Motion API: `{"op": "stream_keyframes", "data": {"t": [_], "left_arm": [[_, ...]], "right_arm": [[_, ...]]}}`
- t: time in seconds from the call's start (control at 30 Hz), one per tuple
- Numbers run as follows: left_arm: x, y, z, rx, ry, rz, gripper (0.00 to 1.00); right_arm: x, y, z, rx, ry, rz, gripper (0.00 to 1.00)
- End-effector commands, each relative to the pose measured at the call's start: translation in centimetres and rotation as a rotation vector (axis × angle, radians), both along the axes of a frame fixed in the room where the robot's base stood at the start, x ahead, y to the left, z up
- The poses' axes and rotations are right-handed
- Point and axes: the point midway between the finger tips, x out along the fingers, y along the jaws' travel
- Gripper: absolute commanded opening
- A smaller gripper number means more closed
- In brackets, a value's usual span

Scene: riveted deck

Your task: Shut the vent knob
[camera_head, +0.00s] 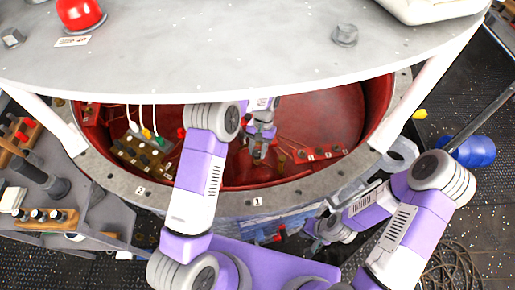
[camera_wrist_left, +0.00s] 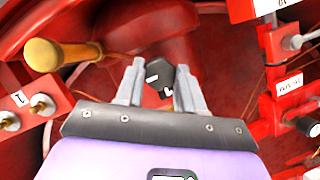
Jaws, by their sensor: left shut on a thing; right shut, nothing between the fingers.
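A black knob (camera_wrist_left: 160,74) with white marks sits between the fingers of my left gripper (camera_wrist_left: 161,68) in the left wrist view. I take it to be the vent knob. The fingers are shut on it, inside the red-walled round opening. In the head view my left gripper (camera_head: 259,143) reaches down into this opening, and the knob is too hidden there to make out. My right gripper (camera_head: 312,230) is shut and empty, outside the opening in front of the rim, partly hidden by its own wrist.
A grey rim (camera_head: 258,201) with numbered labels surrounds the red opening, under a pale round top (camera_head: 230,45). Red blocks with switches (camera_head: 310,155) and a block with cables (camera_head: 143,152) stand inside.

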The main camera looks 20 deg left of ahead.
Motion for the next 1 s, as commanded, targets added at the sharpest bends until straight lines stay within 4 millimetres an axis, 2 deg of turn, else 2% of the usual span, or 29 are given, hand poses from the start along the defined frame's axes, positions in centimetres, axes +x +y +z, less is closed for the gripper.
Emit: {"op": "stream_keyframes", "data": {"t": [0.53, 0.57, 0.7, 1.0], "left_arm": [[0.02, -0.03, -0.03, -0.001, -0.001, -0.026, 0.07], [0.02, -0.03, -0.03, -0.001, -0.001, -0.026, 0.41], [0.01, -0.03, -0.03, -0.001, -0.001, -0.025, 0.62], [0.06, -0.04, 0.12, 0.000, -0.001, -0.024, 0.62]], "right_arm": [[0.00, 0.00, 0.05, 0.000, 0.000, 0.000, 0.00], [0.00, 0.00, 0.05, 0.000, 0.000, 0.000, 0.00], [0.00, 0.00, 0.05, 0.000, 0.000, 0.000, 0.00], [0.00, 0.00, 0.09, 0.000, 0.000, 0.000, 0.00]]}}
